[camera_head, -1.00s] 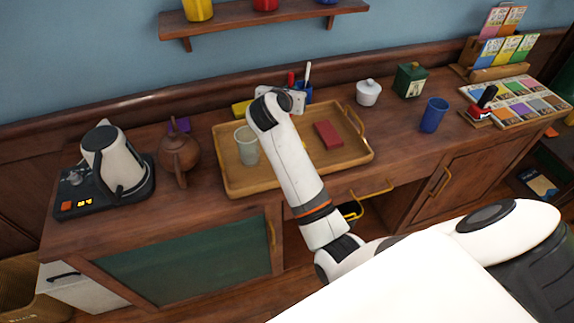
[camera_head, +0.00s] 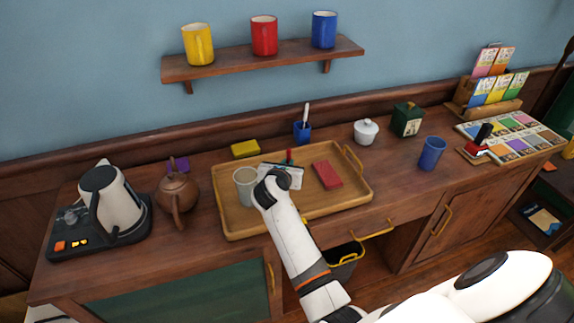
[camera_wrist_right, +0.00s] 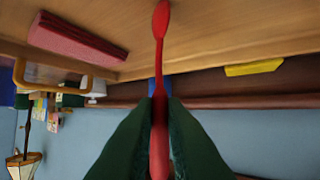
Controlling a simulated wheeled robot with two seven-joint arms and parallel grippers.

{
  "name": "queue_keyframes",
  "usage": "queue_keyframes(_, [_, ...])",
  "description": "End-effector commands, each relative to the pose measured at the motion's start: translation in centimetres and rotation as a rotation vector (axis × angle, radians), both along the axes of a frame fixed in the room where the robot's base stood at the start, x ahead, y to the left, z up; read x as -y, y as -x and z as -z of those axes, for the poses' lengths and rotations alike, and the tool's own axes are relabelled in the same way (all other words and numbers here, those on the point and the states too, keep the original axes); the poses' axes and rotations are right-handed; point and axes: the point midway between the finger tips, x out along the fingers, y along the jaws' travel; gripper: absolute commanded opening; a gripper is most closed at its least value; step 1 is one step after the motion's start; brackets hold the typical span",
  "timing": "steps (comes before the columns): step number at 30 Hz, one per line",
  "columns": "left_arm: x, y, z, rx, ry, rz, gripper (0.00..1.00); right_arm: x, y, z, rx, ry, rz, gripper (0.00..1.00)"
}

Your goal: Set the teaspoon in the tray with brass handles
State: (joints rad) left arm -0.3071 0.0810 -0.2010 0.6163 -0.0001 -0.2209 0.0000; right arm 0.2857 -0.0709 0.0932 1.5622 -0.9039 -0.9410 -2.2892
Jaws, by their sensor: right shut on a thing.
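The tray (camera_head: 228,200) is a shallow wooden one with a brass-coloured handle (camera_head: 353,158) at its right end. It lies on the wooden counter. My right gripper (camera_head: 289,163) is over the back middle of the tray, partly hidden by its own wrist. In the right wrist view its dark green fingers (camera_wrist_right: 159,115) are shut on the red teaspoon (camera_wrist_right: 160,60). The spoon's bowl end points away from the fingers, against the tray's wood in the picture; I cannot tell whether it touches. My left gripper is not in view.
A brown teapot (camera_head: 177,195) stands left; a blue cup (camera_head: 431,153) stands right. The tray's front right floor is clear.

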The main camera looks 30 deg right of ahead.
Motion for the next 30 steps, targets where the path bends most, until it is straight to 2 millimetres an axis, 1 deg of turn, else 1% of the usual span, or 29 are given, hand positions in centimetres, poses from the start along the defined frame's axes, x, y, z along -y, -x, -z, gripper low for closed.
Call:
queue_keyframes(5, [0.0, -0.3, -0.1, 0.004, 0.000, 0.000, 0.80, 0.0, 0.0, 0.2, -0.001, 0.001, -0.001, 0.00])
queue_keyframes(6, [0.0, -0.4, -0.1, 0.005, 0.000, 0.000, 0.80, 0.0, 0.0, 0.3, -0.001, 0.001, -0.001, 0.13])
queue_keyframes(8, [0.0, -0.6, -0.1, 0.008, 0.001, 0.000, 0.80, 0.0, 0.0, 0.3, -0.001, 0.001, 0.000, 0.23])
queue_keyframes(9, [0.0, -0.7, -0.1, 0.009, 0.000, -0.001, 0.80, 0.0, 0.0, 0.2, -0.001, 0.001, 0.000, 0.29])
queue_keyframes(10, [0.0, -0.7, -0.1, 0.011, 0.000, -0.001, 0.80, 0.0, 0.0, 0.2, -0.001, 0.001, 0.000, 0.33])
queue_keyframes(20, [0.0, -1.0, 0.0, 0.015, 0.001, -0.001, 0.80, 0.0, 0.0, -0.1, 0.001, -0.001, 0.001, 0.33])
queue_keyframes(25, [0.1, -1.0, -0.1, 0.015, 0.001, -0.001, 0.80, -1.5, 1.5, -0.9, 0.000, 0.000, -0.002, 0.33])
queue_keyframes(30, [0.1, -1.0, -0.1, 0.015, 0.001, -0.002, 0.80, -4.0, 3.9, -2.3, 0.001, -0.003, -0.002, 0.33])
